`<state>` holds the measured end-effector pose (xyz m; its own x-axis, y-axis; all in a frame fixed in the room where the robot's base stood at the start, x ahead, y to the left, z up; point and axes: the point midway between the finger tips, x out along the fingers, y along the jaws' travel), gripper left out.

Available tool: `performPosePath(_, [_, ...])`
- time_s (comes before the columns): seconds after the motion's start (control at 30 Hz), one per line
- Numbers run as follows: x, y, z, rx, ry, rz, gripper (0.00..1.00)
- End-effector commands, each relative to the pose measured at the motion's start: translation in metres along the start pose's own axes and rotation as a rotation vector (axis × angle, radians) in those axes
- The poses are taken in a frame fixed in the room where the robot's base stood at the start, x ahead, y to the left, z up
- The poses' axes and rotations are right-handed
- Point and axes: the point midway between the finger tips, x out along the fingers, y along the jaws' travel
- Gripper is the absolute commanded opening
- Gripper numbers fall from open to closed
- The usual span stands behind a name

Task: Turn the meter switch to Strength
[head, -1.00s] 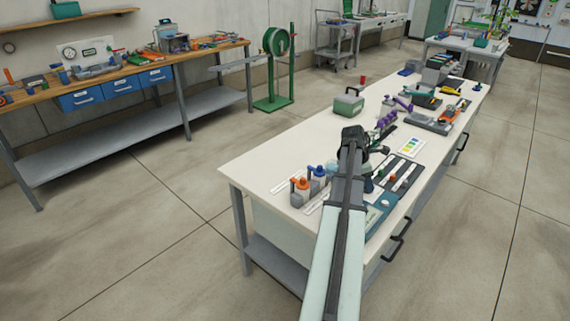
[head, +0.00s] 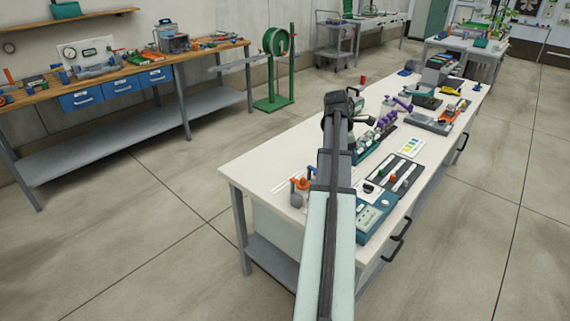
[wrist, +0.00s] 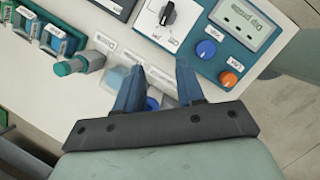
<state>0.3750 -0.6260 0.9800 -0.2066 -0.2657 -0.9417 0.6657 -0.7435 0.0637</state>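The meter (wrist: 195,62) is a teal unit with a "Dip probe" display (wrist: 247,20), at the top of the wrist view. A blue knob (wrist: 206,49) and an orange knob (wrist: 228,77) are beside the display. In the head view the meter (head: 372,218) is at the bench's near right. My gripper (wrist: 160,84) is open and empty, its blue fingers apart, below the switch in the picture. My arm hides the fingers in the head view.
An orange-capped bottle (head: 300,190) stands at the bench's near end. A colour chart (head: 411,146) lies farther back. Bare bench top (head: 255,165) is at left.

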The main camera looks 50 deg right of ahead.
Motion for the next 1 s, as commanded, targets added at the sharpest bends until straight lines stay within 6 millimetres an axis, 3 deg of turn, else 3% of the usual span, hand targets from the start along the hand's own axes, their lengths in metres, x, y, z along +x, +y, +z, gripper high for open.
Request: performPosePath(1.0, [0.019, 0.053, -0.154, 0.45, 0.361, 0.08, 0.38])
